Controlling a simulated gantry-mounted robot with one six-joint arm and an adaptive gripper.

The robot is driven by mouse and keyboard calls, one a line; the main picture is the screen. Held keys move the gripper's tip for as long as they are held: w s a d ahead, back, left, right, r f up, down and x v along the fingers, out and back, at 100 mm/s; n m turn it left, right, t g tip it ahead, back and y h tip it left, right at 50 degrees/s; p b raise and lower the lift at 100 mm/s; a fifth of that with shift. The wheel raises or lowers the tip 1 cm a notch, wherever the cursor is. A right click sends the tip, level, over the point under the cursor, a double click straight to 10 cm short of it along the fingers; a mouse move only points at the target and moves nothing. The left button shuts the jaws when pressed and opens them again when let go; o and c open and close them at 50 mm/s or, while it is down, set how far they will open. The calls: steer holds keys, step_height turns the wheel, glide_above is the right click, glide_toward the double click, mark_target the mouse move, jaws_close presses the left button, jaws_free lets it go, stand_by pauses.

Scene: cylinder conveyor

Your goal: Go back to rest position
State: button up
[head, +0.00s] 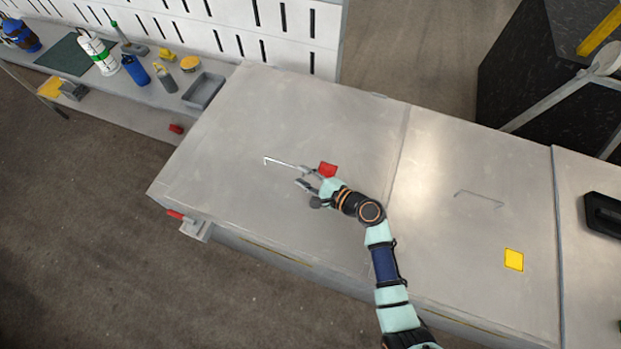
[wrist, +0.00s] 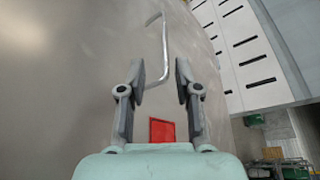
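My gripper (head: 306,178) is over the left metal panel in the head view, at the end of my arm reaching up from the bottom. Its two fingers stand apart, and it is open in the wrist view (wrist: 160,76). A thin bent metal handle (head: 283,164) lies just beyond the fingertips. In the wrist view the handle (wrist: 163,50) runs down to the left fingertip; I cannot tell whether they touch. Nothing is gripped. A red square (head: 328,169) on the panel is beside the gripper, and shows between the fingers in the wrist view (wrist: 162,131).
The right panel (head: 440,160) has a similar handle (head: 478,196) and a yellow square (head: 514,260). A black object (head: 603,214) lies at the far right. A shelf with bottles and a grey tray (head: 204,91) stands at upper left. The left panel is otherwise largely bare.

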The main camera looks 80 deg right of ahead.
steer(key=shift+v, duration=1.45)
steer(key=w+a+r+n+y, duration=0.2)
steer(key=w+a+r+n, duration=0.35)
steer(key=a+n, duration=0.25)
steer(key=w+a+r+n+g+y, duration=0.1)
steer(key=w+a+r+n+y, duration=0.25)
steer(key=w+a+n, duration=0.45)
steer(key=w+a+r+n+y, duration=0.2)
steer(key=w+a+r+n, duration=0.3)
steer(key=a+n, duration=0.3)
steer(key=s+a+r+n, duration=0.1)
steer(key=a+r+n, duration=0.25)
steer(key=a, duration=0.35)
steer(key=s+a+r+n, duration=0.1)
steer(key=a+r+n, duration=0.2)
steer(key=a+r, duration=0.25)
step_height(320, 180, up, 20)
steer(key=p, duration=1.9)
steer(key=shift+a+f+h+p, duration=0.2)
steer(key=shift+a+h+p, duration=0.15)
steer(key=shift+a+h, duration=0.1)
steer(key=shift+s, duration=0.1)
